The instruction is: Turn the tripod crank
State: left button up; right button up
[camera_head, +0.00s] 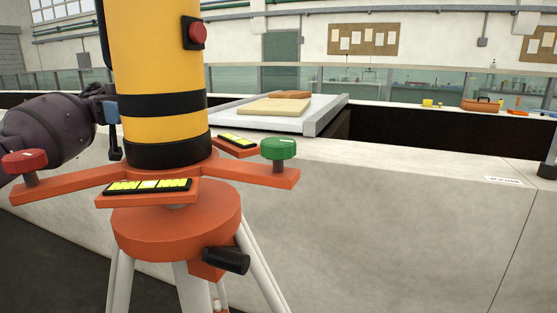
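The tripod (178,234) stands at the left of the head view, with an orange-red head on pale legs. A short black cylindrical handle (226,260), apparently the crank, sticks out to the right from the orange block under the head. A yellow and black column (158,75) stands upright on top. My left gripper (115,150) is at the column's left side, higher than the handle and apart from it. One dark finger shows; the other is not distinguishable, so its opening is unclear. I do not see my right gripper.
Orange arms carry a red knob (24,161) and a green knob (279,149). A concrete wall (390,210) runs behind the tripod. A pale platform (255,119) with boards lies beyond. A dark object (547,170) is cut off at the right edge.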

aim_at(229, 259)
jog(key=k+j, duration=0.3)
jog(key=j, duration=0.15)
jog(key=k+j, duration=0.3)
jog(key=j, duration=0.1)
